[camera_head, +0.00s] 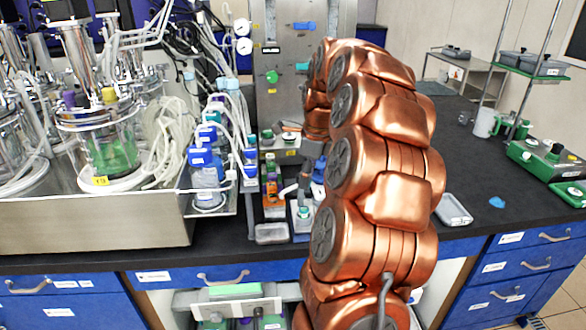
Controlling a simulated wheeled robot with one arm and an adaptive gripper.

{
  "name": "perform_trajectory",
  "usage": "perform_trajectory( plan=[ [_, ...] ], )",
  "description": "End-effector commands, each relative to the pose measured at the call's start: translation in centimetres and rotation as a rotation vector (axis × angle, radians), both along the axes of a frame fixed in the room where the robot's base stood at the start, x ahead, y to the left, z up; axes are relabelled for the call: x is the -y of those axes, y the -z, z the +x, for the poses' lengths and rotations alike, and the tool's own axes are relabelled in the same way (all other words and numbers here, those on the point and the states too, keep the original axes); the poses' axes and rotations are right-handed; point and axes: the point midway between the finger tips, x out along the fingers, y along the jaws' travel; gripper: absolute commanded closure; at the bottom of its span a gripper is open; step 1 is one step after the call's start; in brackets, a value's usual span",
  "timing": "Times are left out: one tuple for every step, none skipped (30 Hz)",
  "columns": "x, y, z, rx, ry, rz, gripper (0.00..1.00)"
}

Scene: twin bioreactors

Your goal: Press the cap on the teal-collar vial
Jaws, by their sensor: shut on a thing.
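My copper arm rises in front of the bench and hides much of the work spot. Part of my gripper (305,180) shows at the arm's left edge, small and pointing down. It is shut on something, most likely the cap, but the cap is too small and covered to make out. A small vial with a teal-green collar (304,213) stands in a pale holder (299,231) right below the gripper. I cannot tell whether the cap touches the vial.
An orange rack (274,208) with small vials stands just left of the holder, with a clear shallow dish (272,234) in front. Blue-capped bottles (206,160) and bioreactor vessels (100,140) fill the left. A grey tray (453,209) lies right of my arm, where the black bench is mostly free.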

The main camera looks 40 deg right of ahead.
Motion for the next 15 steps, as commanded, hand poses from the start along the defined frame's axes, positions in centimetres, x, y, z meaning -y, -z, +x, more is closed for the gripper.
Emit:
perform_trajectory(
  plan=[
    [0.0, 0.0, 0.0, 0.0, 0.001, 0.0, 0.84],
    [0.0, 0.1, 0.0, 0.0, 0.001, 0.0, 0.84],
    [0.0, 0.2, 0.0, 0.0, 0.001, 0.0, 0.84],
    [0.0, 0.2, 0.0, 0.0, 0.001, 0.0, 0.84],
    [0.0, 0.3, 0.0, 0.0, 0.001, 0.0, 0.84],
    [0.0, 0.5, 0.0, 0.0, 0.001, 0.0, 0.84],
    [0.0, 0.6, 0.0, 0.0, 0.001, 0.0, 0.84],
    [0.0, 0.8, 0.0, 0.0, 0.001, 0.0, 0.84],
    [0.0, 1.0, 0.0, 0.0, 0.001, 0.0, 0.84],
    [0.0, 1.2, 0.0, 0.0, 0.0, 0.0, 0.84],
    [0.0, 1.4, 0.0, 0.0, 0.0, 0.001, 0.84],
    [0.0, 1.7, -0.1, -0.001, 0.0, 0.002, 0.84],
    [0.0, 1.9, -0.1, -0.001, 0.0, 0.003, 0.84],
    [-0.1, 2.1, -0.1, -0.002, -0.001, 0.003, 0.84],
    [-0.1, 2.5, -0.1, -0.002, -0.001, 0.003, 0.84]
  ],
)
